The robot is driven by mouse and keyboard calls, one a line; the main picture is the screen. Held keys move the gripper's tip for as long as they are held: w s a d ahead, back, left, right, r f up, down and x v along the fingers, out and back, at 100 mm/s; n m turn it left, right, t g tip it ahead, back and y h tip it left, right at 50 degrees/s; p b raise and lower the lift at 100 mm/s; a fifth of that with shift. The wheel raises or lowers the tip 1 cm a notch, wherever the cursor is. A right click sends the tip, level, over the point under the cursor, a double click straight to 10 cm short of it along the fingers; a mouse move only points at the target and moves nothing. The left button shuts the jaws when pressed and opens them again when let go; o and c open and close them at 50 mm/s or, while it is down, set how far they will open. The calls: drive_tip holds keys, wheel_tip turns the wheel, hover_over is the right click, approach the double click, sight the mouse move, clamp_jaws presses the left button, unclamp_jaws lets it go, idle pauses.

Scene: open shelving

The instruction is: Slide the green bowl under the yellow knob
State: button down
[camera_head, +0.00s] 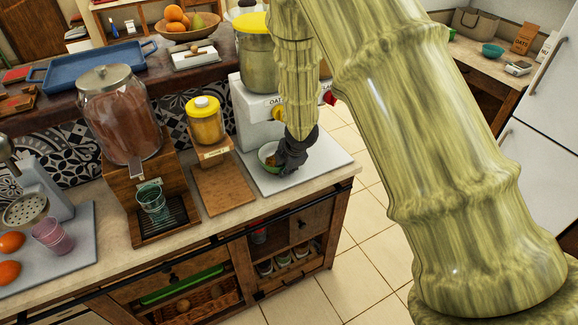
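The green bowl (264,152) sits on a pale board on the counter, in front of the white dispenser. It seems to hold something brownish. The yellow knob (277,113) is on the dispenser's front, above and slightly right of the bowl, partly covered by my arm. A red knob (329,97) shows right of my arm. My dark gripper (285,165) points down at the bowl's right side and hides part of it. The fingers overlap the bowl in the picture; I cannot tell whether they are open or gripping its rim.
The white dispenser (254,126) has a clear, yellow-lidded container on top. Left of the pale board (320,164) are a wooden board (222,186) with a yellow jar (205,124), and a large glass dispenser (118,125) on a wooden stand. The board's right part is clear.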

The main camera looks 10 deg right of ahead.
drive_tip(key=shift+s+a, duration=0.15)
drive_tip(key=shift+a, duration=0.25)
drive_tip(key=c, duration=1.3)
unclamp_jaws()
drive_tip(key=shift+a, duration=0.1)
drive_tip(key=shift+r, duration=0.1)
drive_tip(key=v, duration=1.1)
drive_tip(key=shift+s+r, duration=0.2)
drive_tip(key=shift+r, duration=0.1)
